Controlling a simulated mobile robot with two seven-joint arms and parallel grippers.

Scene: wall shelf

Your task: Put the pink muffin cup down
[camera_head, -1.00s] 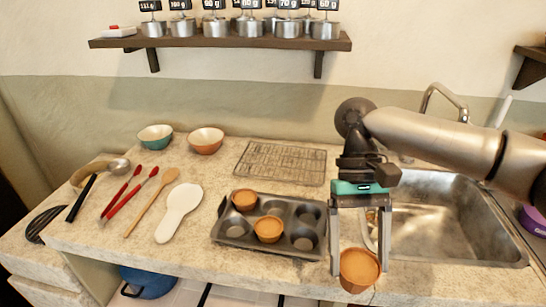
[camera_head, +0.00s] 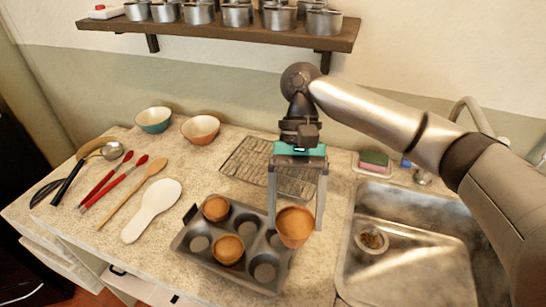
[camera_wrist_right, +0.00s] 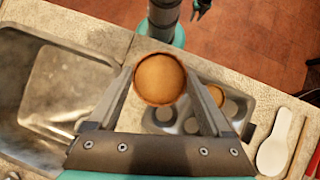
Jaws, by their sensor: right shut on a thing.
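My right gripper (camera_head: 296,222) is shut on a muffin cup (camera_head: 295,226) with a brown filling and an orange-pink wall. The cup is upright between the two fingers and also shows in the wrist view (camera_wrist_right: 160,79). In the head view it overlaps the right side of the dark muffin tin (camera_head: 247,246), hiding part of that end. In the wrist view the tin lies just right of the cup. Two more filled cups, a rear one (camera_head: 215,208) and a front one (camera_head: 228,249), sit in the tin; other wells are empty. My left gripper is not clearly seen.
A wire rack (camera_head: 245,160) lies behind the tin. The sink (camera_head: 345,235) is close on the right. A white paddle (camera_head: 152,208) and several utensils lie left. Two bowls stand at the back, and a wall shelf (camera_head: 220,38) hangs above.

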